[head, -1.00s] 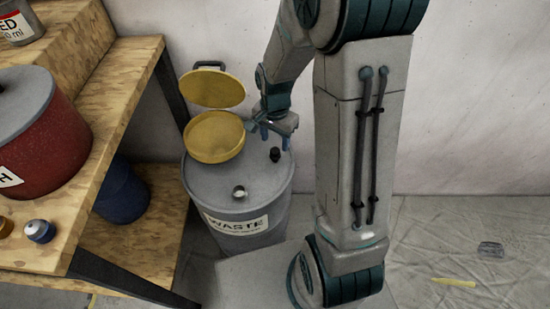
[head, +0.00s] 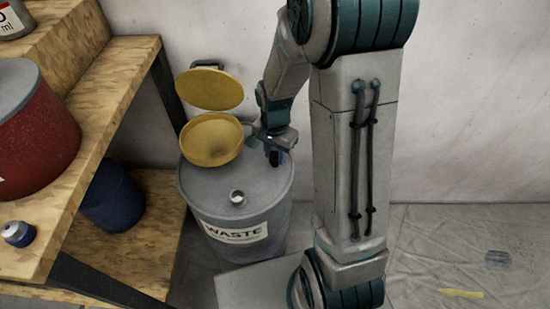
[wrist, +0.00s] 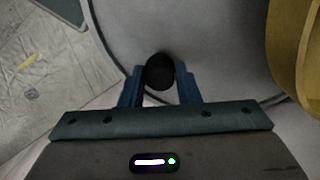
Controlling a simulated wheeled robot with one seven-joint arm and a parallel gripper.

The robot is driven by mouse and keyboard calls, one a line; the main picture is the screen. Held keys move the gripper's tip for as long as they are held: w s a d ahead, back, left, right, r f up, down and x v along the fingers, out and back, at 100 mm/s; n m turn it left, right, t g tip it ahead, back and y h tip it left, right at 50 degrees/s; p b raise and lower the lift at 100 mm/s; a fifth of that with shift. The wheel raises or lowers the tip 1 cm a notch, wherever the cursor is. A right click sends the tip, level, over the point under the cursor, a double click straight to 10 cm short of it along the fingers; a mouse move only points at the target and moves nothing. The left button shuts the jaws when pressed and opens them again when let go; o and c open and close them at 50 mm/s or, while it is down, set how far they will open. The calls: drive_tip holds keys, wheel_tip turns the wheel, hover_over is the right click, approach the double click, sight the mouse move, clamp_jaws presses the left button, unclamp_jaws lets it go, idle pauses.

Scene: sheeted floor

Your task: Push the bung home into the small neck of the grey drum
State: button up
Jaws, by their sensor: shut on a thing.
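The grey drum (head: 211,188) marked WASTE stands upright on the floor, with a small pale open neck (head: 237,197) on its top near the front. My gripper (head: 274,157) is over the right rear of the drum top. In the wrist view its two blue fingers (wrist: 160,88) are shut on the black bung (wrist: 160,70), one on each side. In the head view the bung is mostly hidden by the fingers. I cannot tell whether the bung touches the drum top beneath it.
A yellow funnel (head: 212,140) with a raised lid (head: 207,90) sits on the drum's rear left, close to my gripper. A wooden bench (head: 75,165) with a red pot (head: 35,130) stands at left, a blue container (head: 111,197) on its lower shelf. The wall is close behind.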

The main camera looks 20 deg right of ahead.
sight(275, 154)
drive_tip(key=shift+r, duration=0.1)
drive_tip(key=shift+r+p, duration=3.35)
drive_tip(key=shift+r, duration=0.85)
clamp_jaws()
